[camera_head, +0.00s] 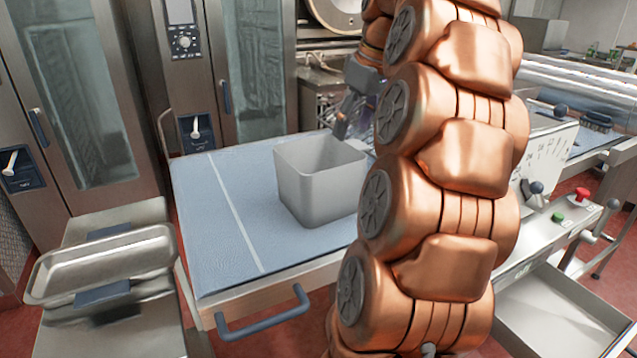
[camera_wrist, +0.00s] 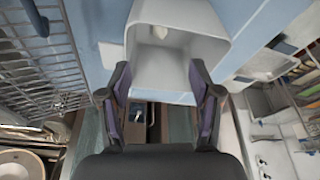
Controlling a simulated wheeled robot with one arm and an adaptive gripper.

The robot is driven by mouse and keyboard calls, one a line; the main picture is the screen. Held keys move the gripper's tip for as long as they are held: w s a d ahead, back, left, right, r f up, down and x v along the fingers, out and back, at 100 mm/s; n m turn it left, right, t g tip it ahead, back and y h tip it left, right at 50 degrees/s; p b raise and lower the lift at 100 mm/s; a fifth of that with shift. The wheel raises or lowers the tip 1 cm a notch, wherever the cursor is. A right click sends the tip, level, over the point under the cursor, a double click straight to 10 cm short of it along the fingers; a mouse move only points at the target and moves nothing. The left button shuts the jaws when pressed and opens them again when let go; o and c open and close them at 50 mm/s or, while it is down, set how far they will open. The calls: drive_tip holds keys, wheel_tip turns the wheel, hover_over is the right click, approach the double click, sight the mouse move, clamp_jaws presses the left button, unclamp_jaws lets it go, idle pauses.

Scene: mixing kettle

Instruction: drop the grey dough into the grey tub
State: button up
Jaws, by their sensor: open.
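The grey tub (camera_head: 322,190) stands upright on the blue surface of the table. In the wrist view the tub (camera_wrist: 168,84) is seen close, just beyond my fingertips, with its opening in sight. A small pale lump (camera_wrist: 160,32) shows inside the tub; it looks like the grey dough, but it is too small to be sure. My gripper (camera_wrist: 160,82) is open, with nothing between its two fingers. No other dough is in view.
The blue table (camera_head: 215,240) has clear room left of the tub. A metal tray (camera_head: 103,264) rests on a stand at the lower left. Ovens (camera_head: 240,65) stand behind. A machine with a dial and buttons (camera_head: 570,205) and an open drawer (camera_head: 565,318) are at right.

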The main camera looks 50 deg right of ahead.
drive_tip(key=shift+s, duration=2.8)
drive_tip(key=shift+a, duration=0.1)
